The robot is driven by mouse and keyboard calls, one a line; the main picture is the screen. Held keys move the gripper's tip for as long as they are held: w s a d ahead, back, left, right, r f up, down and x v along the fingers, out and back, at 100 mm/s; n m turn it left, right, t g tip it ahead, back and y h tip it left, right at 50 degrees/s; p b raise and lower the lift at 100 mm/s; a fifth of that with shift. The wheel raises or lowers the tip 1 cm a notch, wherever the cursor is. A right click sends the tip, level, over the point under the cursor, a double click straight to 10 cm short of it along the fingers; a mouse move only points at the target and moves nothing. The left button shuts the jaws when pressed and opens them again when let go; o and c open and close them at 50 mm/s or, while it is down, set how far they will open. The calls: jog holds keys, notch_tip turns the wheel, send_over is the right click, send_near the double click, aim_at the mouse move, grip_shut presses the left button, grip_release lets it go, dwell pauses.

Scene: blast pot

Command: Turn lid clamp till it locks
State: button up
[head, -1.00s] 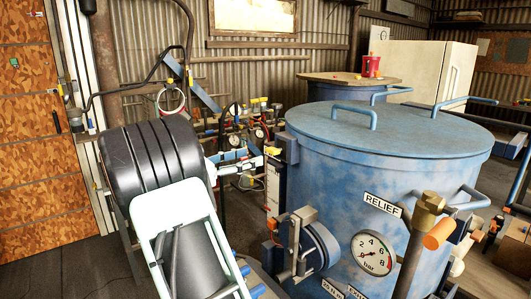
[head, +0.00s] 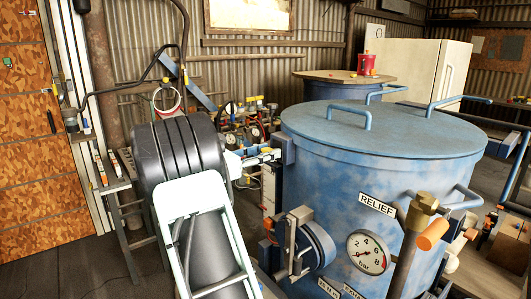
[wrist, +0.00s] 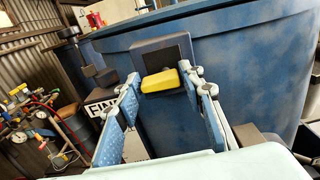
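The blue blast pot (head: 330,185) with its flat blue lid (head: 400,125) stands at the right. A dark clamp block with a yellow handle (wrist: 160,82) sits on the pot's wall just below the rim in the wrist view. In the head view the dark block (head: 288,150) shows at the pot's left edge. My gripper (wrist: 166,78) is at this handle, with a blue-padded finger on each side of it. The fingers are well apart. Whether they touch the handle I cannot tell. In the head view my gripper (head: 258,157) partly hides the handle.
A pressure gauge (head: 367,252), a RELIEF label (head: 377,204) and a brass valve with an orange end (head: 428,225) are on the pot's front. A round hatch (head: 318,245) projects below my gripper. Hoses and gauges stand behind my arm.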

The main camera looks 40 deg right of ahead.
jog(key=c, duration=0.7)
jog(key=shift+f+m+b, duration=0.1)
jog(key=shift+m+b, duration=0.3)
jog(key=shift+b, duration=0.1)
jog(key=m+b, duration=0.2)
jog(key=b, duration=0.1)
jog(key=shift+m, duration=0.4)
jog(key=m+b, duration=0.3)
jog(key=b, duration=0.1)
jog(key=shift+m, duration=0.3)
jog(key=m+b, duration=0.6)
jog(key=b, duration=0.1)
jog(key=shift+s+b, duration=0.2)
jog(key=shift+b, duration=0.1)
jog(key=m+b, duration=0.4)
jog(key=shift+s+r+m+b, duration=0.2)
jog(key=shift+r+m+b, duration=0.15)
jog(key=shift+r+m, duration=0.05)
jog(key=shift+r, duration=0.1)
